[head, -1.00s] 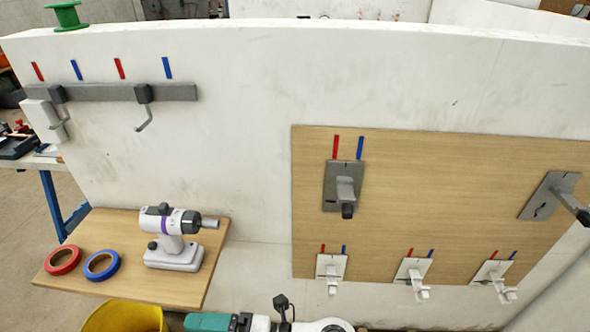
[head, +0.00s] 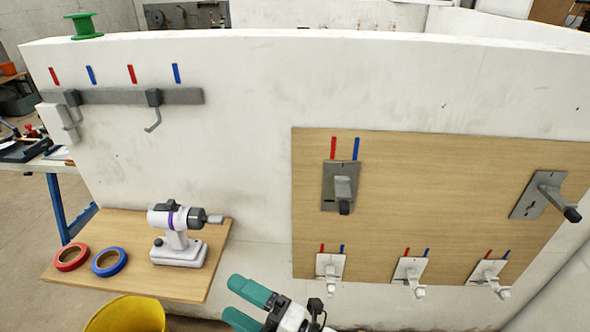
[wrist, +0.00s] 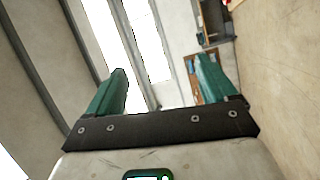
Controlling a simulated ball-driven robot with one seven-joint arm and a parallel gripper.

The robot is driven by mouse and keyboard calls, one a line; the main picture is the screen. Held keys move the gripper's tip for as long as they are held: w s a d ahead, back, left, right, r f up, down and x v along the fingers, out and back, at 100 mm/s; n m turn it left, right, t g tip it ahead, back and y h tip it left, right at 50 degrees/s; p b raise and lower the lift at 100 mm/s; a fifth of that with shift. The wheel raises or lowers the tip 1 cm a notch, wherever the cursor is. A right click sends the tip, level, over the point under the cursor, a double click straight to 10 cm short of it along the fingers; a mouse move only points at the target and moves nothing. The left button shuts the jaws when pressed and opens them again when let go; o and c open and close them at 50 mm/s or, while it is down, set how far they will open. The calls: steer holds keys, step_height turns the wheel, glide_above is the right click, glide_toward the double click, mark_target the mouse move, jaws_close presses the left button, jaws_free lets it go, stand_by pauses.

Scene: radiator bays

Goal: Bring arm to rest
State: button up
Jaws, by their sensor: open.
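My gripper (head: 246,302) shows at the bottom middle of the head view, with two teal fingers spread apart and nothing between them. It is in front of the wall, right of the wooden shelf and below the wooden panel. In the wrist view the teal fingers (wrist: 165,92) are also apart and empty. Beyond them are bright strips, grey beams and a beige wall surface.
A wooden shelf (head: 80,273) holds a white drill (head: 178,243), a red tape roll (head: 71,257) and a blue tape roll (head: 109,262). A yellow bucket (head: 127,316) stands below. Brackets stick out from the wooden panel (head: 430,185). A hook rail (head: 185,96) is upper left.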

steer(key=w+d+r+m+t+h, duration=0.1)
steer(key=w+d+m+t+h, duration=0.2)
steer(key=d+m+t+h, duration=0.25)
steer(key=w+d+r+m+t+h, duration=0.1)
steer(key=w+d+m+t+h, duration=0.25)
steer(key=d+m, duration=0.35)
steer(key=s+d+f+m+g+h, duration=0.1)
steer(key=d+f+m+h, duration=0.3)
steer(key=d, duration=0.5)
steer(key=s+d+f+m+g+h, duration=0.1)
steer(key=d+f+m+h, duration=0.1)
steer(key=d+m+h, duration=0.6)
steer(key=s+d+f+m+g, duration=0.3)
steer(key=s+d+f+g, duration=0.4)
steer(key=s+d+f, duration=0.4)
steer(key=s+a+f+g+y, duration=0.1)
steer(key=s+a+g, duration=0.1)
steer(key=s, duration=0.6)
steer(key=s+a+f+m+g+y, duration=0.1)
steer(key=s+a+f+g+y, duration=0.1)
steer(key=s+g, duration=0.3)
steer(key=s, duration=0.3)
steer(key=shift+s+g, duration=0.3)
steer(key=shift+s, duration=0.1)
